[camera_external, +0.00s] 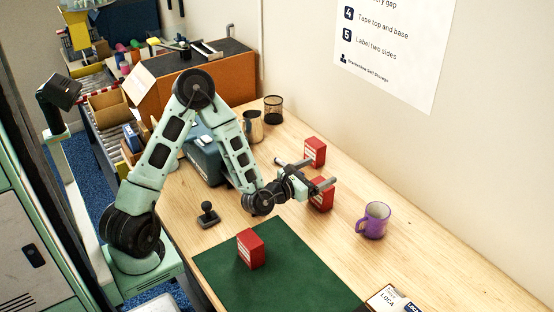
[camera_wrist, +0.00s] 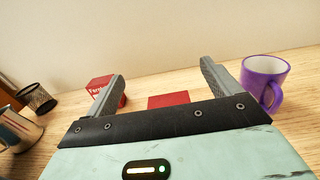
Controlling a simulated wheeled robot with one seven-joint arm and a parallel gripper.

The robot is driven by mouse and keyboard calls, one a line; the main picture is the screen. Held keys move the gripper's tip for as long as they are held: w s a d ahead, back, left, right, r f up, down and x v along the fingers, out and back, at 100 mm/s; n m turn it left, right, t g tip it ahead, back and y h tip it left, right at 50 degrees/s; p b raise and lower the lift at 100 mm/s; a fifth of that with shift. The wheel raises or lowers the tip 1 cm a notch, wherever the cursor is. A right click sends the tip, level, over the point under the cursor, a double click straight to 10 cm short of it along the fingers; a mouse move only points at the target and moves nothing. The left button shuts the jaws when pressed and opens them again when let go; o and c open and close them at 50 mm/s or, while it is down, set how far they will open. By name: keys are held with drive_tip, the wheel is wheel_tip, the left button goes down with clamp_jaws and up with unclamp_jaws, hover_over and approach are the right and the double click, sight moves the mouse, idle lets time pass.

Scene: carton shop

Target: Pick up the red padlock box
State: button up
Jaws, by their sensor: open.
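Three red boxes are on the table, and I cannot tell from the labels which is the padlock box. One red box (camera_external: 321,196) stands just below and beyond my gripper (camera_external: 320,172), partly hidden by a finger. In the wrist view its red top (camera_wrist: 168,100) shows low between the fingers, the rest hidden by the gripper body. A second red box (camera_external: 315,151) stands nearer the wall; it shows behind the left finger in the wrist view (camera_wrist: 98,84). A third red box (camera_external: 251,248) stands on the green mat. My gripper (camera_wrist: 163,72) is open and empty.
A purple mug (camera_external: 374,220) stands right of the gripper, close to the right finger side in the wrist view. A metal mug (camera_external: 252,126) and a mesh cup (camera_external: 273,109) stand at the back. A black joystick-like object (camera_external: 207,214) stands near the green mat (camera_external: 300,275).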

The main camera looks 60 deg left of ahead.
sight(321, 194)
wheel_tip(321, 194, down, 7)
drive_tip(key=shift+w+p, duration=0.4)
drive_tip(key=shift+w, duration=2.15)
drive_tip(key=c, duration=1.1)
